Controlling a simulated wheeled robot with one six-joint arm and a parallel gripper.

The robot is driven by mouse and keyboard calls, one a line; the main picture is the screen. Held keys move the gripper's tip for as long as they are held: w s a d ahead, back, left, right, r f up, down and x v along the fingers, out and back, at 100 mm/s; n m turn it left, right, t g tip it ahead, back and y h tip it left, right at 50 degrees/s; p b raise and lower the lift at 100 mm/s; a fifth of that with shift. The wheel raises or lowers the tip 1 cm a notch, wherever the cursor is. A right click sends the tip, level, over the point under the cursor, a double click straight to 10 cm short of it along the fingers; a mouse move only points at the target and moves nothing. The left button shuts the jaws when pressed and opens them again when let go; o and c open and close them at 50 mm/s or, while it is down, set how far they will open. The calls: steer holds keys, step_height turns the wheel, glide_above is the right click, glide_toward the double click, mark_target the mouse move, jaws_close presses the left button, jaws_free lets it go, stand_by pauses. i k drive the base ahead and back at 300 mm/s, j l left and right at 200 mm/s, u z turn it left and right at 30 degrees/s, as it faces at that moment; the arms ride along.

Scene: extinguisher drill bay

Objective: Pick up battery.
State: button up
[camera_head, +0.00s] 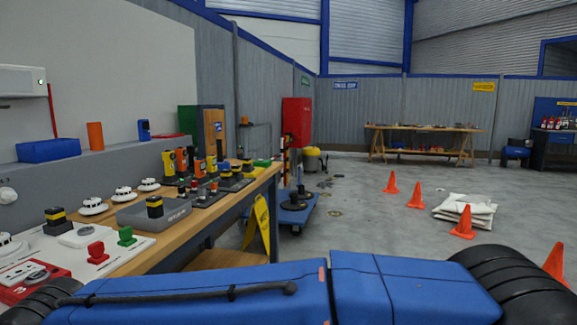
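Several small black blocks with a yellow band, which look like batteries, are on the wooden bench at the left. One such battery (154,207) stands upright in the grey tray (130,215). The frame does not show which one the task means. My gripper is not in view; blue parts of my own body fill the bottom of the picture.
Yellow and orange handheld devices (168,163) crowd the bench (205,226). White detectors (123,194) sit behind the tray. A blue trolley (296,211) and a yellow sign (257,222) stand beside the bench. Orange cones (464,222) and white sacks (463,209) are at right; the floor between is mostly clear.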

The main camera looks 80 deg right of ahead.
mark_target(246, 161)
steer(key=l+z, duration=0.1)
steer(key=z, duration=2.25)
